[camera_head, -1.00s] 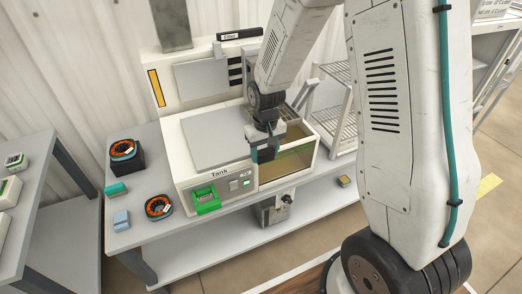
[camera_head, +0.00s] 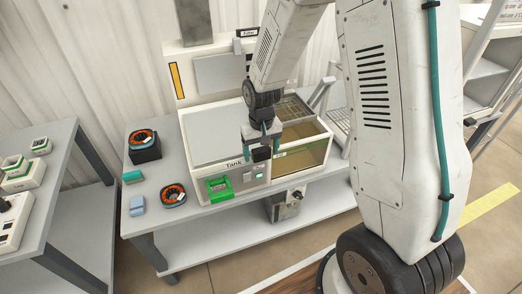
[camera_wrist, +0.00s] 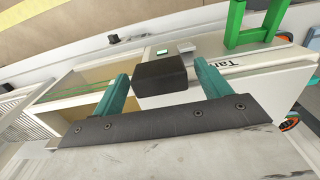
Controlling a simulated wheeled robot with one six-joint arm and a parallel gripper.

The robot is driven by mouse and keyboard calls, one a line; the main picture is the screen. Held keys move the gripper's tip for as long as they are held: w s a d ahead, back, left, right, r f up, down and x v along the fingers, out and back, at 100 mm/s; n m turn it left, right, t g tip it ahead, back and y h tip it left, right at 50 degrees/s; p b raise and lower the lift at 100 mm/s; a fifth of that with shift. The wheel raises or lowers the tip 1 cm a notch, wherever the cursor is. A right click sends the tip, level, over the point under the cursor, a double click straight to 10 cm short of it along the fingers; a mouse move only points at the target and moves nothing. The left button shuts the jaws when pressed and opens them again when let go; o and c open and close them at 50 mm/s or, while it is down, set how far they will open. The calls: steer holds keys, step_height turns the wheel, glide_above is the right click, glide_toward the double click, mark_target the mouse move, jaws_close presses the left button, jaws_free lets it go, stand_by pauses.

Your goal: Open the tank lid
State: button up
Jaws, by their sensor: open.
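The tank (camera_head: 252,182) is a white box labelled "Tank" on the grey bench. A flat light-grey panel (camera_head: 213,128) covers its left part. Its right part (camera_head: 303,153) shows an amber interior and looks uncovered or see-through; I cannot tell which. My gripper (camera_head: 262,150) is open above the tank's front, right of the label. In the wrist view my gripper's teal fingers (camera_wrist: 160,76) stand on either side of a dark block (camera_wrist: 160,73). I cannot tell whether they touch it, or whether it is the lid's handle. My arm hides part of the tank's back.
A green holder (camera_head: 218,188) is at the tank's front left. Orange-and-black rings (camera_head: 173,194) and small teal and blue blocks (camera_head: 137,205) lie on the bench left of it. A side table (camera_head: 50,200) stands far left. A white rack (camera_head: 336,118) stands right of the tank.

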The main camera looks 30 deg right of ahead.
step_height(320, 180, up, 8)
steer(key=shift+f, duration=0.1)
stand_by(0.5)
steer(key=shift+s, duration=0.1)
steer(key=s+r, duration=0.9)
steer(key=s, duration=0.4)
steer(key=s+r+n+t, duration=0.1)
steer(key=s+r, duration=0.8)
steer(key=s, duration=0.4)
